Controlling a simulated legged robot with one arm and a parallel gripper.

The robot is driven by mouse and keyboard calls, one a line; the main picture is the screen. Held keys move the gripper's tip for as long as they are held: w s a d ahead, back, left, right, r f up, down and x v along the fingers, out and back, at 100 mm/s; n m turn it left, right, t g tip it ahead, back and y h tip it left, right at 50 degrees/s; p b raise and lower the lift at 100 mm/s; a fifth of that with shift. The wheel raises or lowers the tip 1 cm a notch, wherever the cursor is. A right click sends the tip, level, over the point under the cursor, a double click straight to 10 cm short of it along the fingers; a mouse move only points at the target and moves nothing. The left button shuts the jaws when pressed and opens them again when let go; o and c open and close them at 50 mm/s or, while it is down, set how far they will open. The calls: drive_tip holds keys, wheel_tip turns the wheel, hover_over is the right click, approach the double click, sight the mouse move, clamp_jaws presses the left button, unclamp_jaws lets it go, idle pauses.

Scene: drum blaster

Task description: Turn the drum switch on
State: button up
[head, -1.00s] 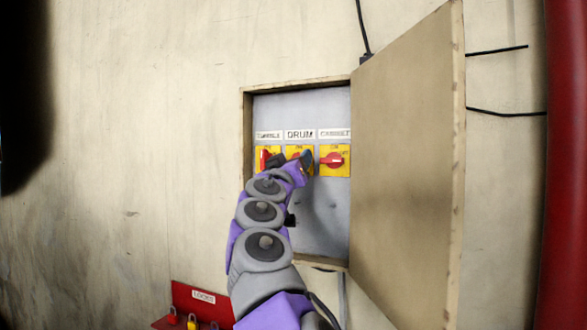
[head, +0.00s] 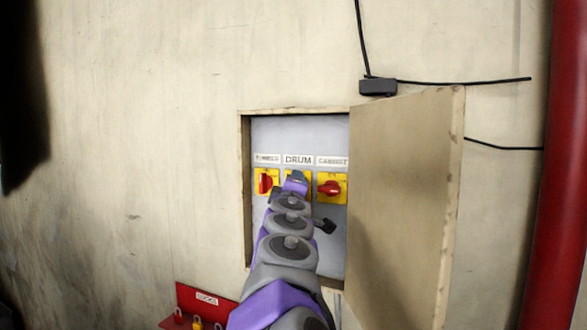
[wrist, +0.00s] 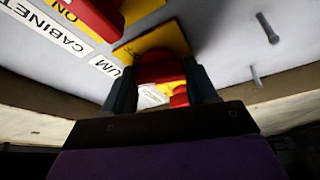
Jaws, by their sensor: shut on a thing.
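The drum switch has a yellow plate (head: 306,180), mostly hidden behind my gripper, under the DRUM label (head: 298,160) in the open wall box. In the wrist view its red knob (wrist: 160,68) sits between my two dark fingers, on the yellow plate. My gripper (head: 297,177) also shows in the wrist view (wrist: 160,88) and is shut on this knob. The head view does not show the knob, so I cannot tell its position from there.
A switch with an upright red knob (head: 265,183) is on the left. The CABINET switch (head: 330,188), its knob sideways, is on the right. The open box door (head: 405,200) stands close to the right of my arm. A red lock rack (head: 205,300) is below left.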

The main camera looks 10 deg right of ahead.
drive_tip(key=n+g+y+p, duration=0.1)
drive_tip(key=n+p, duration=0.2)
drive_tip(key=p, duration=0.3)
drive_tip(key=shift+r+n+p, duration=0.1)
drive_tip(key=shift+n+p, duration=0.2)
drive_tip(key=shift+f, duration=0.2)
drive_tip(key=o, duration=1.1)
drive_tip(key=shift+w+a, duration=0.2)
drive_tip(key=shift+a, duration=0.05)
drive_tip(key=shift+c, duration=0.2)
drive_tip(key=shift+s, duration=0.15)
